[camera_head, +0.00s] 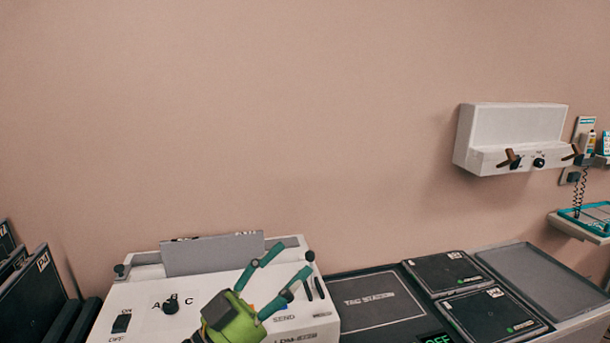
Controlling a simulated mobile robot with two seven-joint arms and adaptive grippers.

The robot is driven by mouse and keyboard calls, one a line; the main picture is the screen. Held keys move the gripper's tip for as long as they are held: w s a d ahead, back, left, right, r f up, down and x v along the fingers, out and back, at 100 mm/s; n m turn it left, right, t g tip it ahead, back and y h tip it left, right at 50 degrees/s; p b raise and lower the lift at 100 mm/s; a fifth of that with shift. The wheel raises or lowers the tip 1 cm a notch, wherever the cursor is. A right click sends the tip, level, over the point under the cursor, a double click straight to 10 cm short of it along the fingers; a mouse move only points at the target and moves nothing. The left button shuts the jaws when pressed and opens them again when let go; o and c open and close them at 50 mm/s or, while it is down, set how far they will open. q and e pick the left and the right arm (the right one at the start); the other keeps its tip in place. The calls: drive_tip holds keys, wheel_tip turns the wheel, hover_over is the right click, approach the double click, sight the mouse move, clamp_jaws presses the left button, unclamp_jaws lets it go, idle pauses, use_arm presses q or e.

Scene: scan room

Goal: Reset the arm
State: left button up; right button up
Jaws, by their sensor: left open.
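My left gripper (272,283) shows at the bottom centre, a green body with dark teal fingers. Its two fingers are spread apart, with nothing between them. It is in front of a white machine (150,292) and hides part of its front panel. My right gripper is not in view.
The machine has a black knob (171,304) marked A, B, C and an OFF switch (121,322). To its right are a dark tag station (375,302), black cassettes (445,272) and a grey tray (540,278). Dark panels (35,295) stand at left. A white unit (512,140) hangs on the wall.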

use_arm(q)
drive_tip(key=w+a+f+n+t+y, duration=0.3)
drive_tip(key=a+f+n+t+y, duration=0.4)
drive_tip(key=n+y, duration=0.45)
drive_tip(key=s+a+f+n+g+y, duration=0.3)
drive_tip(key=a+f+g+y, duration=0.1)
drive_tip(key=f, duration=0.4)
drive_tip(key=s+a+f+n+g+y, duration=0.2)
drive_tip(key=s+a+f+g+y, duration=0.15)
drive_tip(key=f, duration=0.45)
drive_tip(key=s+a+f+g, duration=0.1)
drive_tip(key=s+f+g, duration=0.5)
drive_tip(key=s, duration=0.5)
drive_tip(key=s+a+f+g, duration=0.1)
drive_tip(key=s+f+g, duration=0.4)
drive_tip(key=s+f, duration=0.4)
wheel_tip(320, 180, down, 22)
drive_tip(key=s, duration=0.3)
drive_tip(key=s+a+f+g, duration=0.2)
drive_tip(key=s+a+f, duration=0.1)
drive_tip(key=s+f, duration=1.1)
drive_tip(key=shift+s, duration=0.75)
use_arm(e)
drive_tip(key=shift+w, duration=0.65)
use_arm(q)
drive_tip(key=shift+m, duration=0.25)
